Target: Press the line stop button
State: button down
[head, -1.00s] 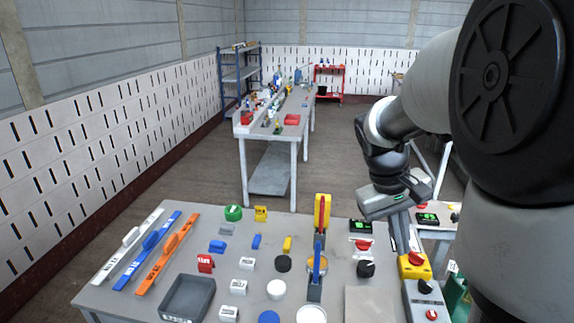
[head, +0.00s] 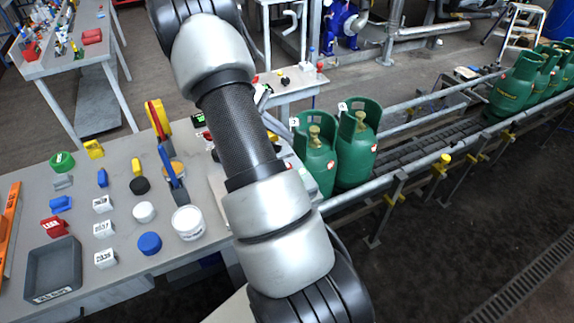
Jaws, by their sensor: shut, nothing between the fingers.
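The line stop button cannot be made out for certain. My arm crosses the middle of the head view from the bottom to the top left. My gripper cannot be made out; it is behind the arm or out of the picture.
The grey work table (head: 122,222) holds several caps, tags, a dark tray (head: 52,270) and a white tub (head: 188,222). Two green gas cylinders (head: 357,148) stand on the conveyor (head: 440,135) at the right, with more farther back. Yellow fittings (head: 441,163) sit along its rail.

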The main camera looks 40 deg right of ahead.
jog(key=shift+f+b, duration=2.7)
jog(key=shift+f, duration=1.7)
jog(key=shift+f, duration=0.1)
jog(key=shift+f+b, duration=0.3)
jog(key=shift+f+b, duration=0.35)
jog(key=shift+f, duration=0.15)
jog(key=shift+r, duration=0.15)
jog(key=shift+r+p, duration=0.6)
jog(key=shift+r, duration=0.15)
jog(key=shift+r, duration=0.1)
jog(key=shift+r+p, duration=1.5)
jog(key=shift+r, duration=0.9)
